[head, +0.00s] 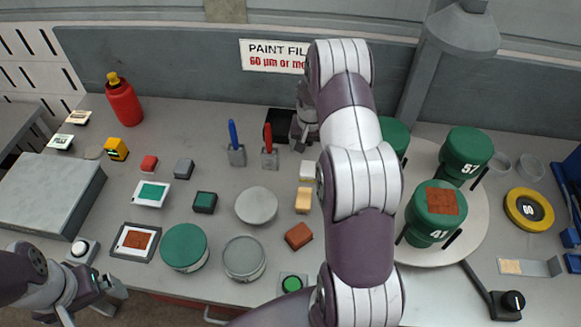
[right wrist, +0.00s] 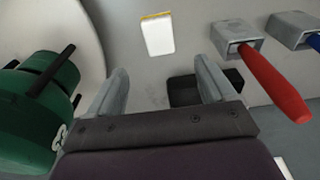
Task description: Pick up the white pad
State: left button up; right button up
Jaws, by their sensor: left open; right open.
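The white pad (head: 306,169) is a small pale block lying on the bench, just behind a yellow-orange block (head: 302,200). In the right wrist view the white pad (right wrist: 158,35) lies ahead of the fingertips, with a thin yellow strip along its upper edge. My right gripper (head: 304,140) is above the bench behind the pad, partly hidden by its own arm. In its wrist view the right gripper (right wrist: 162,72) is open, with nothing between its fingers. My left gripper (head: 116,289) is open and empty at the front left, far from the pad.
Green canisters (head: 463,157) stand on a round plate at the right. A brown block (head: 299,236) lies in front.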

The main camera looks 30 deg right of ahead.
jog(key=p, duration=0.1)
send_over(308, 168)
notch_tip(308, 168, down, 5)
jog(key=shift+d+f, duration=0.1)
jog(key=f+p, duration=0.1)
jog(key=f, duration=0.2)
jog(key=f+p, duration=0.1)
jog(key=f, duration=0.1)
jog(key=shift+s+a+p, duration=0.1)
jog(key=shift+a+p, duration=0.15)
jog(key=shift+p, duration=0.05)
jog(key=shift+d+f, duration=0.15)
jog(key=shift+f, duration=0.25)
jog(key=shift+r, duration=0.1)
jog(key=c, duration=1.1)
